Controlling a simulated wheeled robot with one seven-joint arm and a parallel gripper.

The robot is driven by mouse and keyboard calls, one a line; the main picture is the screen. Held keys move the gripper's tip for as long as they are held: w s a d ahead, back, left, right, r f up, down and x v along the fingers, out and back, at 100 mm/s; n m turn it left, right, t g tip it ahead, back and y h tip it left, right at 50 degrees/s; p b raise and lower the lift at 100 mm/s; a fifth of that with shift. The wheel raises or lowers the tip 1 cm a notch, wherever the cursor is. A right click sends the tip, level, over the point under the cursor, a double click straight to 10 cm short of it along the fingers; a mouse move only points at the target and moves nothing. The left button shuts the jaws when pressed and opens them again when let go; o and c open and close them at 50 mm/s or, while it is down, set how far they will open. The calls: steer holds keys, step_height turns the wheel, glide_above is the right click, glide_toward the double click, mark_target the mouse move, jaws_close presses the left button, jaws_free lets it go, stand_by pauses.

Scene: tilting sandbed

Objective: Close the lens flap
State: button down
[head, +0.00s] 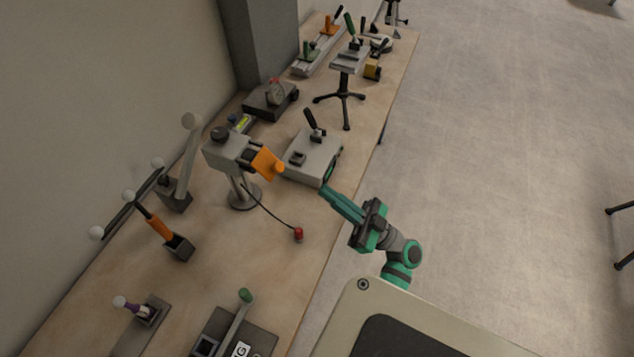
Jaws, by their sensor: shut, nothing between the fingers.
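The lens flap (266,162) is an orange plate with a small orange knob, at the front of a grey boxy head (226,152). The head stands on a short post with a round base on the bench. The flap sticks out from the head toward the right, standing open as far as I can tell. The lens behind it is not clearly visible. My gripper (324,190) has teal fingers, shut and empty. Its tips point left toward the flap, to the right of it and apart from it, over the bench's right edge.
A grey box with a black lever (312,158) stands just behind my fingertips. A cable runs from the head to a red-tipped plug (298,234) on the bench (260,275). Several lever fixtures stand to the left and front.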

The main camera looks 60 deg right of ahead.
steer(key=shift+v, duration=0.9)
steer(key=c, duration=2.1)
jaws_free()
steer(key=shift+a+f, duration=0.1)
steer(key=shift+f, duration=0.15)
steer(key=o, duration=0.5)
steer(key=shift+n, duration=0.4)
steer(key=shift+c, duration=0.2)
steer(key=shift+o, duration=0.4)
steer(key=n, duration=0.1)
steer(key=r+n+y, duration=0.1)
steer(key=n, duration=0.1)
steer(key=shift+w+a+n+g, duration=0.1)
steer(key=shift+n+g, duration=0.2)
steer(key=shift+g, duration=0.1)
steer(key=n+g+h, duration=0.1)
steer(key=n+g, duration=0.5)
steer(key=n, duration=2.5)
glide_toward(281, 167)
steer(key=shift+n+h, duration=0.3)
steer(key=w, duration=0.5)
steer(key=w+a, duration=0.1)
steer(key=w, duration=0.2)
steer(key=shift+w+r, duration=0.15)
steer(key=shift+w, duration=0.2)
